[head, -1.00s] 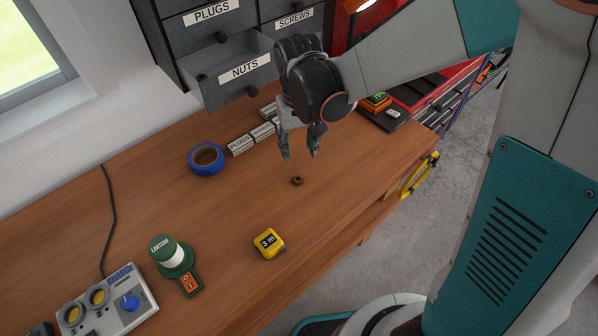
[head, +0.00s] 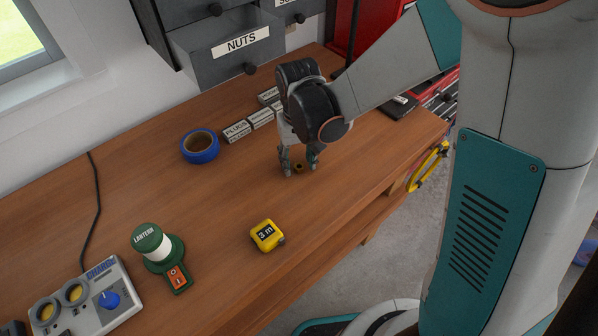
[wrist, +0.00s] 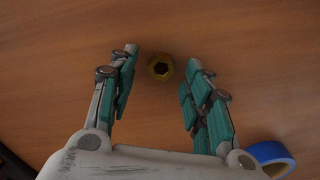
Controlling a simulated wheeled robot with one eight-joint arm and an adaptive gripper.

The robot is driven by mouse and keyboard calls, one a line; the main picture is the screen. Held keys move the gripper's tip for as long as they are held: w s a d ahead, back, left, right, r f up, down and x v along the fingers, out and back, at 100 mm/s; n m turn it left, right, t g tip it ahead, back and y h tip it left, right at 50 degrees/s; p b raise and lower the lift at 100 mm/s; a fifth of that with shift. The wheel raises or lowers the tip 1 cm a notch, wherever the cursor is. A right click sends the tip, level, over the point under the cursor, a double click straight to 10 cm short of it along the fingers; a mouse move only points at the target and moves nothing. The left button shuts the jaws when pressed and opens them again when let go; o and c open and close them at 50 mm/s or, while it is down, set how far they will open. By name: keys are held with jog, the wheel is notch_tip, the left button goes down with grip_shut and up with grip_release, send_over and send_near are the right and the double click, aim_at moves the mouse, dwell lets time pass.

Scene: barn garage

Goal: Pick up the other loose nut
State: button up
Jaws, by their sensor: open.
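A small brass-brown nut (head: 299,167) lies on the wooden bench top. In the wrist view the nut (wrist: 160,67) shows its dark hole and sits between my two fingertips, with a gap on each side. My gripper (head: 299,170) points down at the bench and is open around the nut. In the wrist view my gripper (wrist: 163,70) has both teal-padded fingers spread and holds nothing. The open drawer labelled NUTS (head: 225,62) hangs above the back of the bench; its inside is not clearly visible.
Blue tape (head: 200,147) and small labelled boxes (head: 237,132) lie behind and left of my gripper. A yellow tape measure (head: 267,236), a green lantern (head: 157,247) and a grey device with a blue knob (head: 85,298) stand nearer the front left. Bench around the nut is clear.

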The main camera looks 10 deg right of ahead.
jog(key=shift+f, duration=0.15)
grip_shut()
